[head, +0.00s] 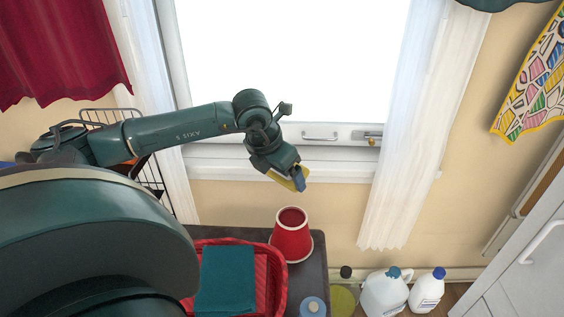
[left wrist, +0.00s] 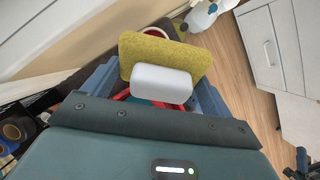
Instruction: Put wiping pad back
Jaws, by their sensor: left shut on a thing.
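The wiping pad, a yellow pad with a pale block-shaped back, is in my left gripper (head: 296,177). In the head view only a yellow edge of the pad (head: 281,180) shows beside a blue finger. In the left wrist view the yellow pad (left wrist: 150,50) and its pale back (left wrist: 160,83) sit between the two blue fingers of the left gripper (left wrist: 155,92). The gripper is shut on the pad and holds it in the air in front of the window, above and behind the red cup (head: 291,240). My right gripper is not in view.
A red basket (head: 277,283) with a folded teal cloth (head: 226,280) stands on a dark table (head: 318,262), left of the cup. White jugs (head: 385,292) stand on the floor to the right. A wire rack (head: 150,175) is at the left. White drawers (head: 525,275) are at the right.

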